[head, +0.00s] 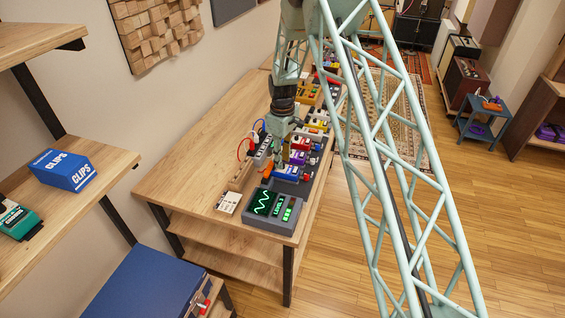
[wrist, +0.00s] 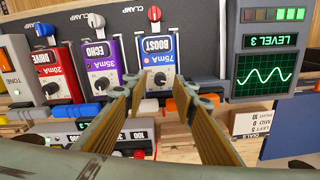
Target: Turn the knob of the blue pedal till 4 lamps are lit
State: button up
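The blue pedal, marked BOOST and 75mA (wrist: 160,48), stands on the dark board, with its round knob (wrist: 159,79) at its lower half. My gripper (wrist: 160,84) is open, with one finger at each side of the knob in the wrist view. I cannot tell whether either finger touches it. The grey meter (wrist: 270,40) beside the pedal shows LEVEL 3 and a green wave. In its lamp row (wrist: 274,14), the right lamps glow green and the left ones look dark. In the head view, my gripper (head: 283,163) is low over the pedals, behind the meter (head: 272,211), and hides much of the blue pedal.
The purple ECHO pedal (wrist: 101,62) and red DRIVE pedal (wrist: 54,72) stand close to the blue one. A red clamp knob (wrist: 154,14) is beyond it. A white card (head: 228,202) lies by the meter. The wooden table (head: 195,160) is clear toward the wall.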

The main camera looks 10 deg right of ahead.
notch_tip(320, 180, up, 10)
jog(key=shift+r, duration=0.15)
dwell(0.5)
dwell(0.5)
jog(key=s+r+m+t+b, duration=0.2)
jog(key=s+r+m+b, duration=0.25)
jog(key=s+r, duration=2.25)
jog(key=s+r+m+t+b, duration=0.1)
jog(key=s+m+b, duration=0.3)
jog(key=s, duration=2.9)
jog(key=shift+t+b, duration=0.5)
jog(key=shift+b, duration=0.2)
jog(key=shift+d+r+m, duration=0.1)
jog(key=shift+m, duration=0.15)
jog(key=shift+c, duration=1.4)
